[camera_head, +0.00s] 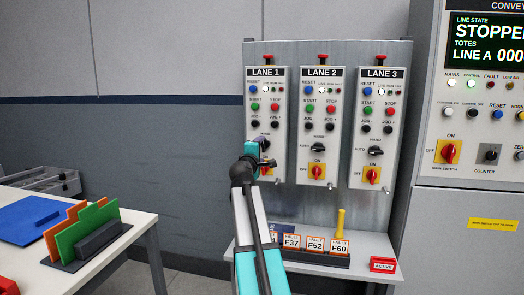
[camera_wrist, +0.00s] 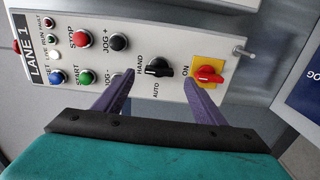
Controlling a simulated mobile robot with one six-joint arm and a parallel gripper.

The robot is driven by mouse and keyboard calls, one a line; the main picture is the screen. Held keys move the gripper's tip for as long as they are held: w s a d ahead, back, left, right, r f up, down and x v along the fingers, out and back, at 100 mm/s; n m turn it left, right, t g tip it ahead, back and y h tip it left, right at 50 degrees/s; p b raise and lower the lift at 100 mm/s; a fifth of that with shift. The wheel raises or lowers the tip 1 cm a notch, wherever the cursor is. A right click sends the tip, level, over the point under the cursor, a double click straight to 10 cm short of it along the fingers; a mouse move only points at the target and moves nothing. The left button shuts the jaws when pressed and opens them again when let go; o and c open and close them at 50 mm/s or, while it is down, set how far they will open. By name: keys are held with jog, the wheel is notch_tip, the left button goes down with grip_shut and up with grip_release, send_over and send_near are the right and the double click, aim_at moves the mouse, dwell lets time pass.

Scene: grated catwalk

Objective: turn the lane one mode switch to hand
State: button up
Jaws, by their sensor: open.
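The lane one panel (camera_head: 265,100) is at the left of three panels; it fills much of the wrist view, turned sideways (camera_wrist: 66,40). Its mode switch (camera_wrist: 159,67) is a black knob with HAND printed to its left and AUTO below it in the wrist view. Which label the knob points to is hard to tell. My gripper (camera_wrist: 157,80) is open, its two purple fingers on either side of the knob, with no clear contact. In the head view my gripper (camera_head: 259,143) is at the lower part of this panel and hides the mode switch.
A red ON switch on yellow (camera_wrist: 208,74) is close to my right finger, and black jog buttons (camera_wrist: 118,42) are near the left one. Lane two (camera_head: 320,100) and lane three (camera_head: 378,90) panels stand right. A shelf (camera_head: 380,246) with fault tags is below.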

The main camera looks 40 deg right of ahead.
jog(key=v, duration=0.8)
jog(key=shift+a, duration=0.2)
dwell(0.5)
